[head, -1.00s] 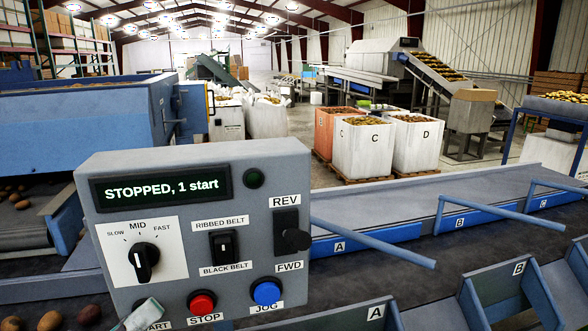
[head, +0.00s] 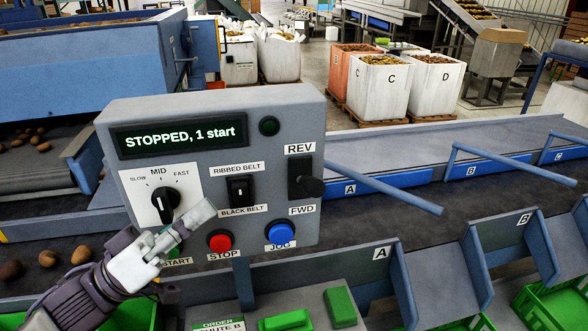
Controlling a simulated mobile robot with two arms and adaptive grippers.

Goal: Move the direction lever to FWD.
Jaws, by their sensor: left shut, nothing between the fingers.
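The direction lever (head: 311,187) is a black knob on a dark slot plate at the right of the grey control panel (head: 285,115). The REV label (head: 300,149) is above it and the FWD label (head: 302,210) below. The knob shows at the lower right of the slot; I cannot tell its exact setting. My left gripper (head: 207,211) is shut and empty, in front of the panel's lower left. Its tip is left of the lever and apart from it, above the STOP button. It partly covers the START button (head: 178,252). My right gripper is not in view.
The display (head: 180,138) reads "STOPPED, 1 start". Near the lever are the blue JOG button (head: 281,233), red STOP button (head: 220,242), belt switch (head: 240,189) and speed dial (head: 165,203). A blue bar (head: 385,186) sticks out right of the panel.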

